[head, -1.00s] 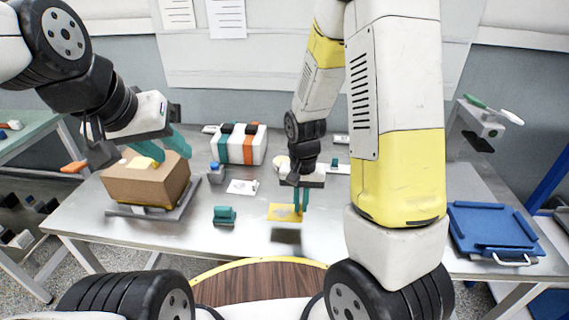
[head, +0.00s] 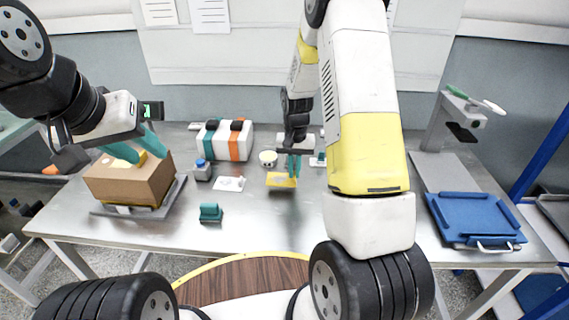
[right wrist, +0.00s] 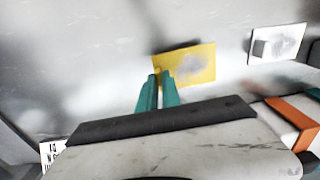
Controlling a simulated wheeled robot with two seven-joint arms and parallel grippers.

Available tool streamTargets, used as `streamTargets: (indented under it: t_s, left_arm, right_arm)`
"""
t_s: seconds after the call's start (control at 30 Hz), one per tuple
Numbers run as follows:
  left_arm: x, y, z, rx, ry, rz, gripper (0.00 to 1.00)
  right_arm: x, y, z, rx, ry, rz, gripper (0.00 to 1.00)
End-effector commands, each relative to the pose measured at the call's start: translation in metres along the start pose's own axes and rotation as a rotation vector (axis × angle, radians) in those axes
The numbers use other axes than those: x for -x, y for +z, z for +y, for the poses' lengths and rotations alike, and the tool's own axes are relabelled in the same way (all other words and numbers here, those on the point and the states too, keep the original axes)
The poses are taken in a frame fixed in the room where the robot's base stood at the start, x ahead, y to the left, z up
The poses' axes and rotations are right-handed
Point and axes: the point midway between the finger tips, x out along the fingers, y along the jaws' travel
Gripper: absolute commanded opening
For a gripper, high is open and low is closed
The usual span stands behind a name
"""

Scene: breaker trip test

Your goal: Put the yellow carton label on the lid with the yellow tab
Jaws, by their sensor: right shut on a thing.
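The yellow label (head: 281,180) is a flat yellow sheet with a faint grey print. My right gripper (head: 293,172) is shut on its edge and holds it near the table top; the label also shows between the teal fingertips in the right wrist view (right wrist: 190,65). A brown carton (head: 128,182) stands at the left on a grey plate. A yellow patch (head: 141,158) shows on its top, partly hidden by my left gripper (head: 137,150). The left gripper's teal fingers are spread apart over the carton's top. Whether they touch it cannot be told.
Behind the label are a white case with teal and orange bands (head: 224,142) and a small round container (head: 268,158). A white card (head: 229,184), a blue-topped block (head: 202,171) and a teal block (head: 210,213) lie between carton and label. A blue tray (head: 474,217) is at right.

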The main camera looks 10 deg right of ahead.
Motion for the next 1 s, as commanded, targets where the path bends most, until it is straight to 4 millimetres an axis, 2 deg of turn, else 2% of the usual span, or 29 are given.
streamTargets:
  t_s: [0.1,0.2,0.53,0.6,0.67,1.0]
  left_arm:
    - [0.000,0.000,0.000,0.000,0.000,0.000,0.36]
    - [0.000,0.000,0.000,0.000,0.000,0.000,0.36]
    - [0.000,0.000,0.000,0.000,0.000,0.000,0.36]
    - [0.000,0.000,0.000,0.000,0.000,0.000,0.36]
    - [0.000,0.000,0.000,0.000,0.000,0.000,0.36]
    - [0.000,0.000,0.000,0.000,0.000,0.000,0.36]
  right_arm:
    - [-0.023,0.004,0.001,0.001,0.003,-0.010,0.00]
    - [-0.032,0.003,0.001,0.001,0.002,-0.006,0.00]
    - [-0.035,0.004,0.000,0.001,0.002,-0.006,0.00]
    - [-0.035,0.003,0.000,0.001,0.002,-0.006,0.18]
    - [-0.035,0.003,0.000,0.001,0.002,-0.005,0.29]
    - [-0.033,0.003,0.000,0.001,0.001,-0.004,0.30]
